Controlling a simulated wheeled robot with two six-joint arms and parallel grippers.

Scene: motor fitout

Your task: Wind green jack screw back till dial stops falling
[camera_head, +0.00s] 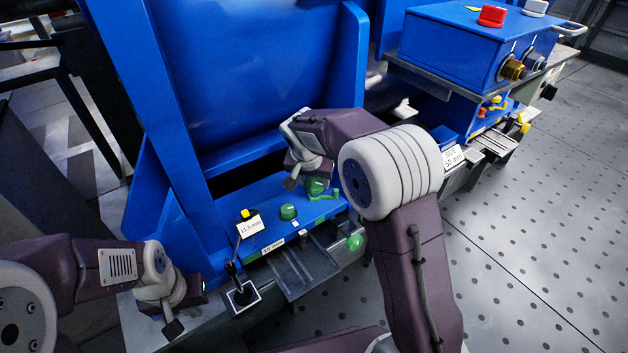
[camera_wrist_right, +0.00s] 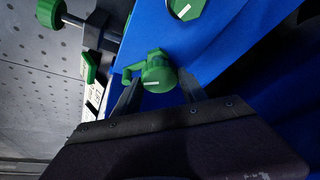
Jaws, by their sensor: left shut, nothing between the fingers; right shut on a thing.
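A green screw with a round knob (camera_head: 354,242) sits at the front of the blue machine base; in the right wrist view its knob (camera_wrist_right: 50,12) is on a dark rod at upper left. My right gripper (camera_head: 314,182) is shut on a different green part, a round knob with a side lug (camera_wrist_right: 157,75), which lies between its fingers on the blue ledge. A second green knob (camera_head: 288,212) stands to its left. A small display with a yellow top (camera_head: 250,227) reads about 11.5 mm. My left gripper (camera_head: 190,295) is at lower left, its fingertips hidden.
A grey slotted plate (camera_head: 305,265) is beside the screw. A blue box with red and white buttons (camera_head: 480,45) stands at upper right. The perforated floor at right is clear.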

